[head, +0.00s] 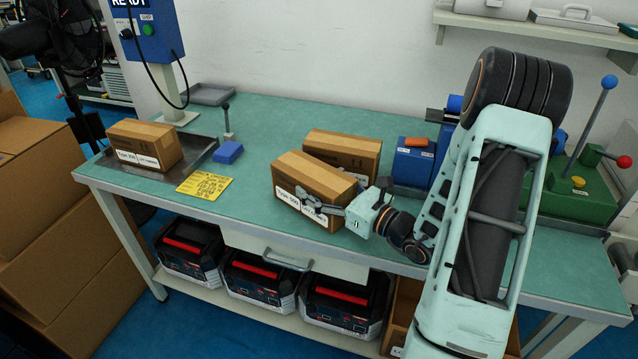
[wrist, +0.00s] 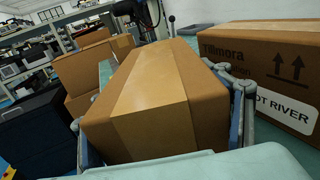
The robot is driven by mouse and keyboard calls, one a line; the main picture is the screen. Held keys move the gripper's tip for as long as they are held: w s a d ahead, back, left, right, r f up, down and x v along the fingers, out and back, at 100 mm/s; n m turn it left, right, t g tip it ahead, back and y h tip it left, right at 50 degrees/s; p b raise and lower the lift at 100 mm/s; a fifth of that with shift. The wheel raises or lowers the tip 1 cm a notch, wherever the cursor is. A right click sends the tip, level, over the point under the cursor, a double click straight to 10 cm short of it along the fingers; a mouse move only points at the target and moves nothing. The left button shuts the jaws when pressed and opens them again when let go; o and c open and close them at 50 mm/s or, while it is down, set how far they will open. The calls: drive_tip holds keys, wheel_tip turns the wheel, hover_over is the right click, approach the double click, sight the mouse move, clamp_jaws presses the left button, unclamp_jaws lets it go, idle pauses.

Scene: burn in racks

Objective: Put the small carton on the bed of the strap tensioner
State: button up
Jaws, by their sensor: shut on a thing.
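My gripper (head: 322,205) is shut on a brown carton (head: 318,178) with a white label, near the front edge of the green bench. In the wrist view this carton (wrist: 160,95) fills the middle, with a finger on each side. I cannot tell if it touches the bench. A second brown carton (head: 345,148) stands close behind it; in the wrist view it (wrist: 265,75) shows at right. A third, labelled carton (head: 145,143) sits at left on a dark metal tray (head: 192,165). I cannot tell which device is the strap tensioner; a green machine (head: 577,187) with levers stands at right, partly behind my arm.
A blue device (head: 412,162) with an orange top stands right of the cartons. A yellow sheet (head: 206,185), blue block (head: 228,152) and small lever (head: 227,122) are left of centre. The bench (head: 255,140) is clear between these and the cartons. Large boxes (head: 45,190) stand at far left.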

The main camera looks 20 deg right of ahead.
drive_tip(key=o, duration=2.1)
drive_tip(key=shift+f, duration=0.1)
drive_tip(key=shift+c, duration=0.2)
